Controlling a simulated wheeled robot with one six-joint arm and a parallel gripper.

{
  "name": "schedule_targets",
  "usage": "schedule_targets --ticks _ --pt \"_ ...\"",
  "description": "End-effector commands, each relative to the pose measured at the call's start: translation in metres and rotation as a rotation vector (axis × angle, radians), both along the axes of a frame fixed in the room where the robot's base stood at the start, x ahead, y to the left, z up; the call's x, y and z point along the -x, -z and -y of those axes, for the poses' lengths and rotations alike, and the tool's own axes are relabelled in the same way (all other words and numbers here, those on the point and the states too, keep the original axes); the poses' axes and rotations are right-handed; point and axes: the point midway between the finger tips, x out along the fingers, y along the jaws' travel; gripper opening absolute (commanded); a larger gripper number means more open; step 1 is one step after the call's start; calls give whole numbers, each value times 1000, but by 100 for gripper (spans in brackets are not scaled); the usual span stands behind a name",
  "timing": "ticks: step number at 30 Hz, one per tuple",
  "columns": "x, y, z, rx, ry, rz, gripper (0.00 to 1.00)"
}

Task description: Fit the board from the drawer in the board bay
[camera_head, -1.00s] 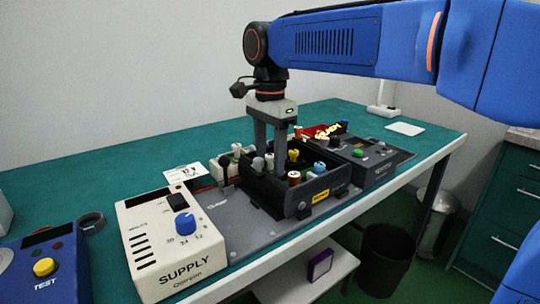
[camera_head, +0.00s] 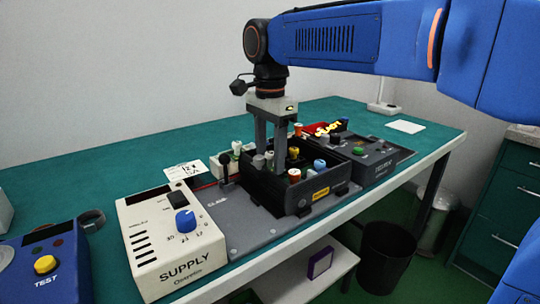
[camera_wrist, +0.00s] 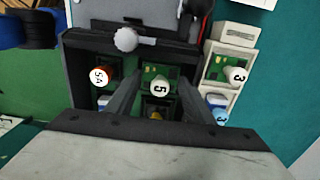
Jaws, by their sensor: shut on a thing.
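My gripper (camera_head: 271,148) points straight down over the open black drawer (camera_head: 318,194) and is shut on the white knob marked 5 (camera_wrist: 160,88). This knob stands on a small green board (camera_wrist: 151,72) between my fingers in the wrist view. An orange knob marked 5A (camera_wrist: 100,77) is on another board just left of my fingers. A yellow knob (camera_head: 293,153) and a blue knob (camera_head: 319,165) also show in the drawer. My fingers and wrist hide part of the drawer. I cannot tell which place is the board bay.
A pale tray (camera_wrist: 233,35) beside the drawer holds boards with knobs marked 3. The cream supply box (camera_head: 165,245) is at front left, a dark control panel (camera_head: 378,160) at right.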

Motion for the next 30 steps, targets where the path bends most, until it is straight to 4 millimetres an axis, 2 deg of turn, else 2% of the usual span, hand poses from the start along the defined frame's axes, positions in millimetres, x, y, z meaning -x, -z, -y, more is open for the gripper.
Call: schedule_targets --ticks 30 --pt "0 7 0 0 0 0 26"
